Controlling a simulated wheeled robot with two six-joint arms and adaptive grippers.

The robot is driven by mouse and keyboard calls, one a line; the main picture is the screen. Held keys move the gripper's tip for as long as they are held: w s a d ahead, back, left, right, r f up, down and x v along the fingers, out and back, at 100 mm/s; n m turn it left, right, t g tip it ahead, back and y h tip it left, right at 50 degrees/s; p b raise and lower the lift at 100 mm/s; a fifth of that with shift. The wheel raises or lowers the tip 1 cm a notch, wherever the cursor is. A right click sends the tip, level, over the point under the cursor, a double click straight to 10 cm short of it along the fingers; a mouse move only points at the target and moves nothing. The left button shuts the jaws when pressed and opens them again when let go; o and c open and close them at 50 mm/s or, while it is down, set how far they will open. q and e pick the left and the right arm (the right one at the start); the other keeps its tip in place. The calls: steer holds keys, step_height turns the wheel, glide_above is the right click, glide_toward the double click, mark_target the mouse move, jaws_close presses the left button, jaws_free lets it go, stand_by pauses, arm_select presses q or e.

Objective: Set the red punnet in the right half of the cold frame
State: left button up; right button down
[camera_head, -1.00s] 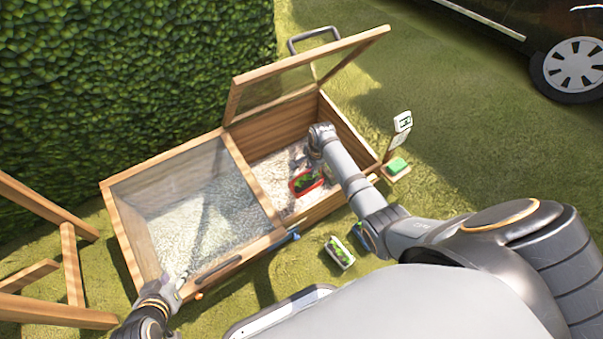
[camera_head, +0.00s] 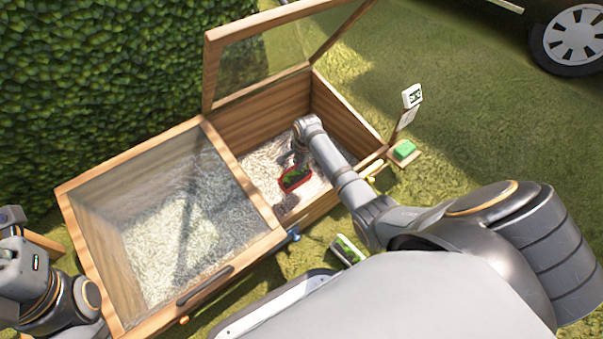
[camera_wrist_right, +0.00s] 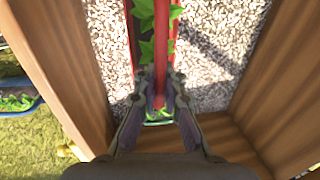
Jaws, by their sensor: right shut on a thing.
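The cold frame (camera_head: 262,220) is a wooden box with two halves and gravel inside. Its left half is under a closed glazed lid (camera_head: 170,215); the lid (camera_head: 209,65) of its right half stands open. The red punnet (camera_head: 295,183), with green leaves, is inside the right half. My right gripper (camera_wrist_right: 160,105) is shut on the punnet's red bar-like handle (camera_wrist_right: 160,65) in the right wrist view. Whether its base touches the gravel is unclear. My left arm shows at the left edge of the head view, without visible fingers.
A pale container with green plants (camera_head: 347,250) stands on the grass in front of the frame. A small shelf at the right corner bears a green block (camera_head: 404,149) beside a display sign (camera_head: 412,95). A hedge (camera_head: 90,80) borders the back left.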

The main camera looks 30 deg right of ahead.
mark_target(299, 175)
step_height(299, 175, down, 6)
steer(key=b, duration=0.5)
steer(key=shift+f, duration=0.25)
step_height(299, 175, down, 3)
steer(key=b, duration=0.2)
steer(key=shift+f+b, duration=0.2)
steer(key=shift+b, duration=0.15)
steer(key=shift+f, duration=0.2)
steer(key=shift+r, duration=0.25)
steer(key=c, duration=2)
jaws_free()
steer(key=shift+f, duration=0.2)
steer(key=o, duration=0.6)
steer(key=shift+c, duration=0.2)
steer(key=shift+r, duration=0.15)
